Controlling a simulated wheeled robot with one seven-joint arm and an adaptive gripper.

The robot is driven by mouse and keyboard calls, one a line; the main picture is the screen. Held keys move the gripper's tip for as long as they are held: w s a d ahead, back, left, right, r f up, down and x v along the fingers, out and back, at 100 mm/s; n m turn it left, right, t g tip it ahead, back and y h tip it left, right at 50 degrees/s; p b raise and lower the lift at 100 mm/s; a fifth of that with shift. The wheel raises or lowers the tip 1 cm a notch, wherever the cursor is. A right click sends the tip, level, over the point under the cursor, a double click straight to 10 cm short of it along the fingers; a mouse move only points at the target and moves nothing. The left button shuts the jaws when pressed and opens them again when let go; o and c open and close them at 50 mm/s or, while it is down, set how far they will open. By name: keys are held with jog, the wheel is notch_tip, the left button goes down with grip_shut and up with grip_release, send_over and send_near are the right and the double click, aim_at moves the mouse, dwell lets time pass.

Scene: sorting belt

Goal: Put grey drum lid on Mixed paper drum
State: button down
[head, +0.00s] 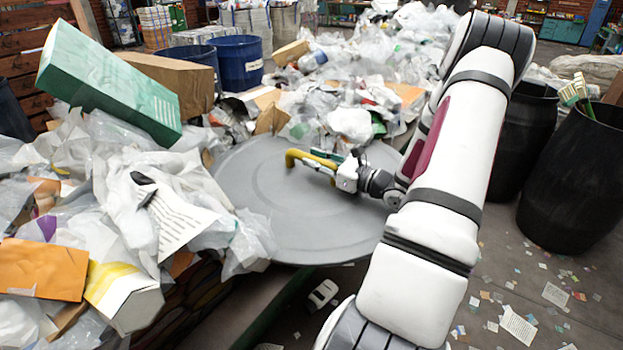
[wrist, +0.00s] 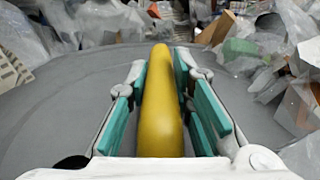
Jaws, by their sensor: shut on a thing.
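The grey drum lid (head: 268,222) is a large round disc among the waste on the belt, its near edge standing out over the belt's side. It has a yellow bar handle (head: 296,156). My gripper (head: 336,172) is shut on this handle from the right. In the wrist view, the handle (wrist: 161,110) runs between the green finger pads of my gripper (wrist: 160,70), with the grey lid (wrist: 62,110) below. Two blue drums stand at the back; the nearer blue drum (head: 238,62) has a white label too small to read. I cannot tell which drum is the Mixed paper one.
Loose paper and plastic film (head: 150,200) crowd the lid's left and far sides. A green box (head: 105,85) lies tilted on the heap. Black drums stand at right; the nearer black drum (head: 570,185) holds brushes. The floor (head: 500,290) at right has scattered scraps.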

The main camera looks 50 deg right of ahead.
jog(key=shift+r, duration=0.25)
jog(key=shift+r, duration=1.55)
jog(key=s+r+b, duration=0.1)
jog(key=s, duration=1.5)
jog(key=shift+r, duration=0.25)
